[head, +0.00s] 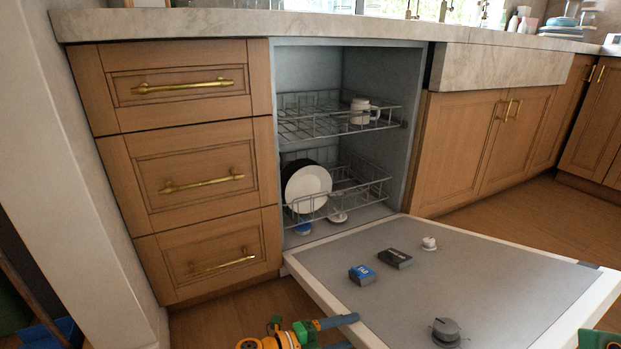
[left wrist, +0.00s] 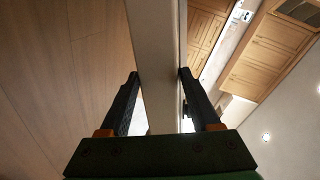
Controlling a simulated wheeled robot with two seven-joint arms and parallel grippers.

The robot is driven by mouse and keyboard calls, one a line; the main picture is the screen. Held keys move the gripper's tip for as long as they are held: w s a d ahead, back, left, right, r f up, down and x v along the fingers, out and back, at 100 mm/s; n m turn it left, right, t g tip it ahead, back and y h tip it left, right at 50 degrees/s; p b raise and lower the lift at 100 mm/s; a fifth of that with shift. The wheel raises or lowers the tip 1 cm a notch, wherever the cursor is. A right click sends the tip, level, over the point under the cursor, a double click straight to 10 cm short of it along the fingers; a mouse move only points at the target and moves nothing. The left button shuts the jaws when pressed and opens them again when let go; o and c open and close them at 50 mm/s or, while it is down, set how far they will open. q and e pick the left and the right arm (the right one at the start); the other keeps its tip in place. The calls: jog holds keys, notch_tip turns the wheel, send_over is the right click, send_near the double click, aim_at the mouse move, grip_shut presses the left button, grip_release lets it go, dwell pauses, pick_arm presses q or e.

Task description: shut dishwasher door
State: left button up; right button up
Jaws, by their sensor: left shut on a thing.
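The dishwasher door (head: 400,265) is folded fully down, lying nearly flat in front of the open dishwasher cavity (head: 365,75). My left gripper (head: 352,332) is at the door's left edge near the bottom of the head view. In the left wrist view, its two dark fingers (left wrist: 158,74) stand on either side of the door's pale edge (left wrist: 155,40), shut on it. Only a green and orange piece of my right arm shows at the bottom right corner of the head view; its fingers are out of frame.
On the door lie a blue box (head: 362,275), a dark box (head: 395,258), a small white item (head: 429,243) and a grey round item (head: 446,331). The upper rack (head: 300,125) holds a mug (head: 360,111); the lower rack (head: 365,190) holds plates (head: 308,188). Drawers (head: 195,180) stand left.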

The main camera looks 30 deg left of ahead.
pick_arm(q)
jog(key=r, duration=0.1)
jog(key=r+p, duration=0.1)
jog(key=w+a+r, duration=0.1)
jog(key=shift+n+p, duration=0.3)
jog(key=shift+p, duration=0.05)
jog(key=o, duration=1.5)
jog(key=shift+s+f, duration=0.1)
jog(key=shift+f, duration=0.05)
jog(key=shift+c, duration=0.2)
